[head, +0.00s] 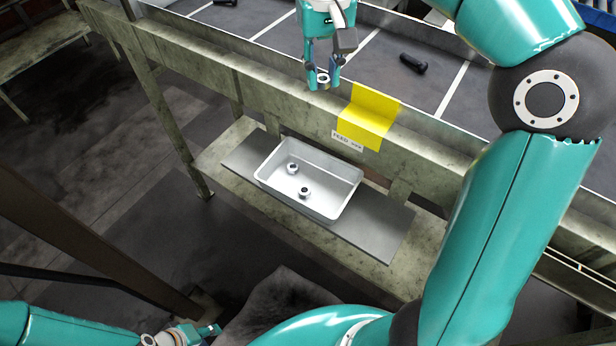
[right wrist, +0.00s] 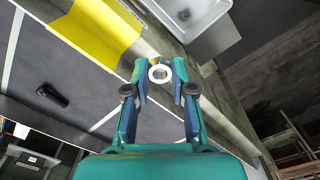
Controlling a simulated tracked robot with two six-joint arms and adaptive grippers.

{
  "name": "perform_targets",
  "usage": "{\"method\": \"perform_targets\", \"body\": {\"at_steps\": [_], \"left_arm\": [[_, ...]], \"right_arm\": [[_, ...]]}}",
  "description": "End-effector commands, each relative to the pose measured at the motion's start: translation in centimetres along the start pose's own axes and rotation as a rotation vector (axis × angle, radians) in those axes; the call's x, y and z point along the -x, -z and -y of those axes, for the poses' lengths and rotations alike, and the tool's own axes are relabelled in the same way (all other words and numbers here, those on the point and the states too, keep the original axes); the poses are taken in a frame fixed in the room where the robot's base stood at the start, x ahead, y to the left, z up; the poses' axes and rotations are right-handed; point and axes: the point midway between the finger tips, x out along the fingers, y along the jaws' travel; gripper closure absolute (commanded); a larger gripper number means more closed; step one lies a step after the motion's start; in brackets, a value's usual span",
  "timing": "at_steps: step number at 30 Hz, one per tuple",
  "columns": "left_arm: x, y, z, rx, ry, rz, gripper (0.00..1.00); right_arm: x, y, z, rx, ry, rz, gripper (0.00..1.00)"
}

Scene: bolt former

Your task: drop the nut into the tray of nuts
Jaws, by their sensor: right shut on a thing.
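My right gripper (head: 323,84) is shut on a steel nut (head: 323,78) above the conveyor's near side rail, behind and above the tray. The right wrist view shows the ring-shaped nut (right wrist: 159,73) between the fingertips of the right gripper (right wrist: 160,75). The white tray of nuts (head: 337,181) sits on a lower shelf, with two nuts (head: 292,169) (head: 305,193) apart on its floor. Part of the tray (right wrist: 208,20) shows at the top of the right wrist view. My left gripper (head: 204,334) is low at the bottom left; its finger opening is unclear.
A yellow bent plate (head: 368,115) is fixed on the rail, right of my right gripper, beside a "FEED" label (head: 347,141). The dark conveyor belt (head: 375,80) carries a black bolt (head: 413,63). A grey board (head: 375,230) lies under the tray. The space above the tray is clear.

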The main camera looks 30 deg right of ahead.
Motion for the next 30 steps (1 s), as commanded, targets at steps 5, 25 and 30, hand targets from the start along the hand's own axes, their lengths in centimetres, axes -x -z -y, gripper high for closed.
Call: {"method": "perform_targets", "body": {"at_steps": [5,25,30], "left_arm": [[2.5,0.0,-0.9,0.000,0.000,0.000,0.60],[1.5,0.0,-0.5,0.000,0.000,0.000,0.60],[-0.1,0.0,0.0,0.000,0.000,0.000,0.60]], "right_arm": [[-2.0,-2.0,0.9,0.056,-0.004,0.002,1.00],[-9.1,-5.5,2.0,0.119,0.009,0.003,1.00],[-11.0,-5.5,2.0,0.119,0.009,0.003,1.00]]}}
